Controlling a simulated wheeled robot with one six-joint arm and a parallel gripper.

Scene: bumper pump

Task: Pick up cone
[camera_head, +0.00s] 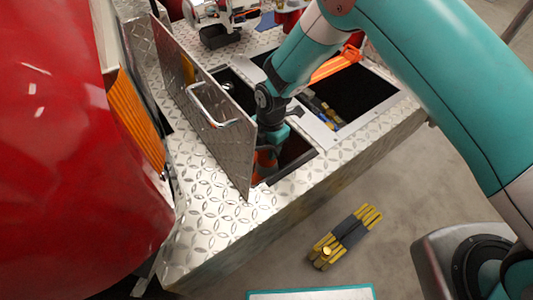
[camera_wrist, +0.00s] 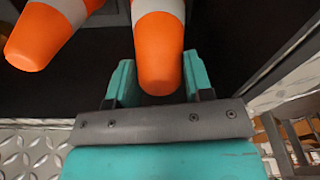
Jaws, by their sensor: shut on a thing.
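An orange cone with a white band (camera_wrist: 159,50) sits between the two teal fingers of my gripper (camera_wrist: 158,82) in the wrist view. The fingers are shut on it, one on each side. A second orange and white cone (camera_wrist: 45,33) lies to the left, apart from the fingers. In the head view my gripper (camera_head: 271,140) points down into the open compartment beside the raised lid. A bit of orange cone (camera_head: 264,164) shows below it; the rest is hidden by the compartment edge, lid and gripper.
The raised diamond-plate lid (camera_head: 205,110) with a handle stands close on the left of my gripper. Compartment walls surround the cones. A second open compartment (camera_head: 355,92) is to the right, with an orange item across it. A yellow and black bundle (camera_head: 345,236) lies on the floor.

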